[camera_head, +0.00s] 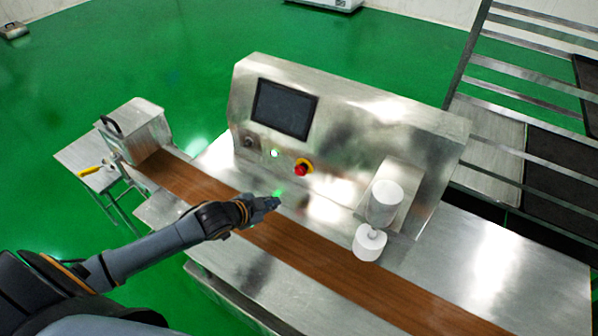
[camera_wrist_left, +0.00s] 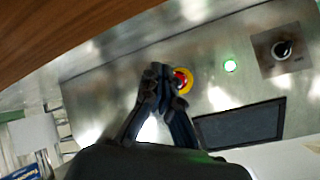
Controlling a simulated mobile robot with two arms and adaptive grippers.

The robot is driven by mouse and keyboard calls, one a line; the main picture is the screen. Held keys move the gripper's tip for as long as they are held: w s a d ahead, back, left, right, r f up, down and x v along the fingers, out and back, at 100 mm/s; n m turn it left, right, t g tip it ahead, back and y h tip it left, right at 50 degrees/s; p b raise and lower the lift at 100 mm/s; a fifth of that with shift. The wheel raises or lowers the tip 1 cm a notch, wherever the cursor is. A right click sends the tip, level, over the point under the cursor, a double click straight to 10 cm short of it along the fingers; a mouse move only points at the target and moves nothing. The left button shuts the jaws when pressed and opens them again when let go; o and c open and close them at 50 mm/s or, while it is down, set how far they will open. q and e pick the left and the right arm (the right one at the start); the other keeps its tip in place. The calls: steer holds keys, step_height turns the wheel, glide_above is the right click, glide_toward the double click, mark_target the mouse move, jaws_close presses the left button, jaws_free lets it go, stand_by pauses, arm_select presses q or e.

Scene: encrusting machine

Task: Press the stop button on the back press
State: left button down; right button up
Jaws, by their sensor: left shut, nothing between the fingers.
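The red stop button (camera_head: 301,170) with its yellow collar sits on the front of the steel machine (camera_head: 345,130), below and to the right of the dark screen (camera_head: 284,108). My left gripper (camera_head: 276,203) is shut and empty, above the belt side of the panel. In the head view it appears below and left of the red button. In the left wrist view, the gripper (camera_wrist_left: 160,72) overlaps the left edge of the red button (camera_wrist_left: 181,82); I cannot tell whether it touches. My right gripper is not in view.
A lit green button (camera_head: 274,153) and a black knob (camera_head: 248,142) sit left of the red button. A brown belt (camera_head: 290,240) runs along the machine's front. White rollers (camera_head: 384,203) stand to the right. A metal rack (camera_head: 540,110) is behind.

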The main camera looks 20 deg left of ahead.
mark_target(300, 172)
arm_select(q)
steer(key=w+d+b, duration=0.1)
steer(key=w+b, duration=0.3)
steer(key=w, duration=0.5)
steer(key=shift+d, duration=0.2)
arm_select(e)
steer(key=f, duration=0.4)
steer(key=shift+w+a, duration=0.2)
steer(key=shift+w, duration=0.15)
arm_select(q)
steer(key=shift+f, duration=0.1)
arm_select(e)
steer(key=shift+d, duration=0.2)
arm_select(q)
steer(key=shift+w, duration=0.2)
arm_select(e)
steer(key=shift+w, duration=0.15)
arm_select(q)
steer(key=shift+w, duration=0.3)
